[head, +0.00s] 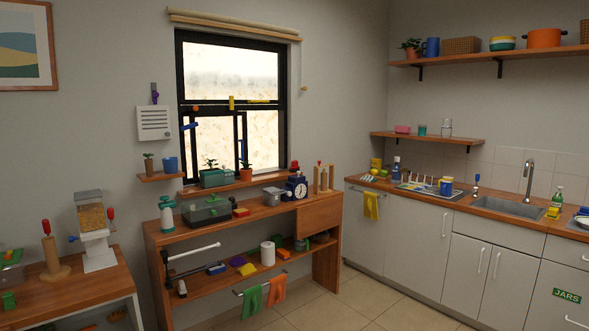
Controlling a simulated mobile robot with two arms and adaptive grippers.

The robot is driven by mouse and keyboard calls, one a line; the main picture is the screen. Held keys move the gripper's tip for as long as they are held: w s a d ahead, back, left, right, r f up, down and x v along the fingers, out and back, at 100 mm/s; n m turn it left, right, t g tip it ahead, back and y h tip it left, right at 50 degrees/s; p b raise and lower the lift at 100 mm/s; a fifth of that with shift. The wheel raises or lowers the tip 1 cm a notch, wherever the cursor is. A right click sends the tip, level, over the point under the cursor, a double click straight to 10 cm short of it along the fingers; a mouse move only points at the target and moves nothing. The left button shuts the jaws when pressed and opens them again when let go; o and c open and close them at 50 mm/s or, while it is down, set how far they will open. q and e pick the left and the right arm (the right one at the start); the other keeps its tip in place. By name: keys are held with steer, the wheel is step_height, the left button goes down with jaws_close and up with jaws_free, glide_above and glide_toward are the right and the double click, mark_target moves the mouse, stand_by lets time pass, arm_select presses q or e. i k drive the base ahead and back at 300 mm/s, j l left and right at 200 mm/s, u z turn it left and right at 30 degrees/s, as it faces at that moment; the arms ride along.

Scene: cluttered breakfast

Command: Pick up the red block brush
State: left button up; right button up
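A small red block-shaped thing (240,212) lies on the top of the wooden shelf unit, just right of a dark green clear-lidded box. It may be the red block brush, but it is too small for me to make out bristles. Another small red thing (294,165) sits at the right end of the window sill; its shape is also unclear. Neither of my grippers is in view.
The wooden shelf unit (215,231) stands under the window. On its top are the green box (208,212), a white-and-green bottle (167,213), a metal pot (272,196) and a blue clock (296,188). Tiled floor (375,299) is clear in front of the cabinets.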

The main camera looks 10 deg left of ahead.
mark_target(294, 167)
steer(key=i+z, duration=0.2)
steer(key=i, duration=0.95)
